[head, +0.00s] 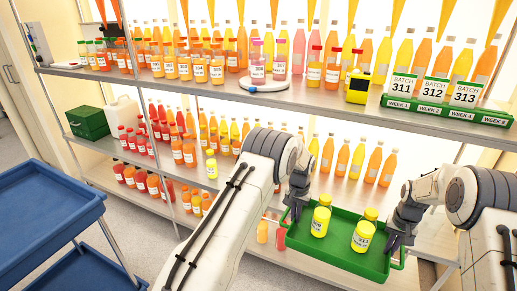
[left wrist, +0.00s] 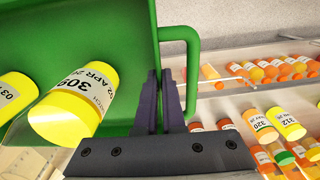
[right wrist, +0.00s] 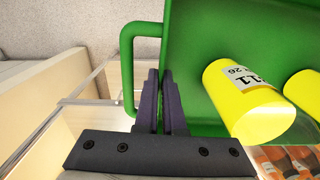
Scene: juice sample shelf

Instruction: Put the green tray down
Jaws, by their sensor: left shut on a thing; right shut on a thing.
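The green tray (head: 335,254) is at the lower right of the head view, in front of the shelf rack. My left gripper (head: 294,211) is shut on the tray's left end. In the left wrist view its fingers (left wrist: 165,98) pinch the tray wall beside the handle. My right gripper (head: 397,243) is shut on the right end; its fingers (right wrist: 160,98) pinch the wall by the other handle. The tray looks about level. Its underside is hidden.
A shelf rack holds many orange, yellow and red bottles; its middle shelf (head: 345,188) has a bottle row behind the tray. The upper shelf carries a green batch stand (head: 455,112) and a white scale (head: 264,84). A blue cart (head: 45,210) stands left, a dark green box (head: 87,122) beyond.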

